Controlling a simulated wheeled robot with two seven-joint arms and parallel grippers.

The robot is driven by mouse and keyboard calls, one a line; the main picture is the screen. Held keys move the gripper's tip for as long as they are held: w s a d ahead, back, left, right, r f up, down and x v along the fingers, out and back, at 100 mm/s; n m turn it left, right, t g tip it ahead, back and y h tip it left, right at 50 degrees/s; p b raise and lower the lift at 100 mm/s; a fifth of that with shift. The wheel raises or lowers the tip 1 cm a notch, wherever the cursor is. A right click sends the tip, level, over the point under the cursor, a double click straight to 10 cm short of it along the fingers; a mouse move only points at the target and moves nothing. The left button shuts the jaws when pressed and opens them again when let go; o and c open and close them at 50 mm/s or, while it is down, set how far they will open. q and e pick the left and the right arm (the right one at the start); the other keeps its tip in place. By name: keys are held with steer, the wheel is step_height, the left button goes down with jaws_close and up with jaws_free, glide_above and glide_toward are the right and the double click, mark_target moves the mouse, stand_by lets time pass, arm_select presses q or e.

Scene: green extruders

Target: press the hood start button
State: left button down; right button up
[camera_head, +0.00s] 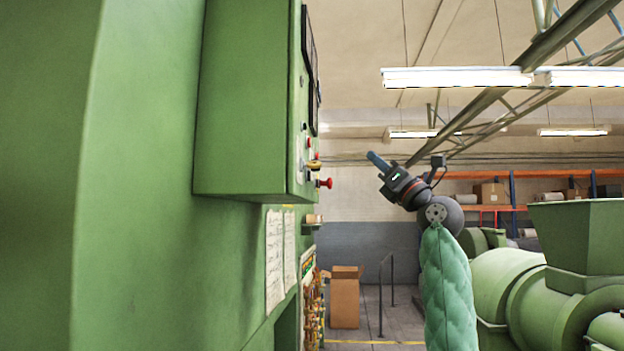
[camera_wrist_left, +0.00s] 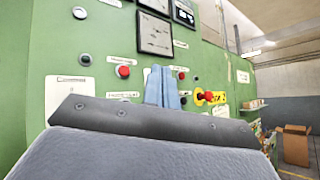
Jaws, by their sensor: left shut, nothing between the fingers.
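The green control panel (camera_head: 240,110) stands on the left in the head view, its button face seen nearly edge-on. In the left wrist view the panel (camera_wrist_left: 55,25) faces me with several labelled buttons. They include a red button (camera_wrist_left: 123,71), a smaller red one (camera_wrist_left: 181,75), a dark button (camera_wrist_left: 85,59) and a red mushroom button (camera_wrist_left: 206,96) on yellow. The labels are too blurred to tell which is the hood start button. My left gripper (camera_head: 374,158) is shut and empty, right of the panel and apart from it. Its closed fingers (camera_wrist_left: 162,86) hide part of the panel.
Paper sheets (camera_head: 275,258) hang below the panel box. A cardboard box (camera_head: 345,298) stands on the floor behind. Large green machinery (camera_head: 515,285) is on the right. The space between panel and gripper is clear.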

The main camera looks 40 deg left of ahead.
mark_target(309, 176)
arm_select(q)
steer(key=a+f+h, duration=0.1)
steer(key=f, duration=0.1)
steer(key=a+f+n+g+h, duration=0.1)
steer(key=shift+s+a+f+h, duration=0.1)
steer(key=shift+a+f+h, duration=0.3)
arm_select(e)
steer(key=shift+w+a+r+t, duration=0.1)
steer(key=shift+w+a+t, duration=0.05)
steer(key=shift+w+t, duration=0.2)
arm_select(q)
steer(key=shift+s, duration=0.1)
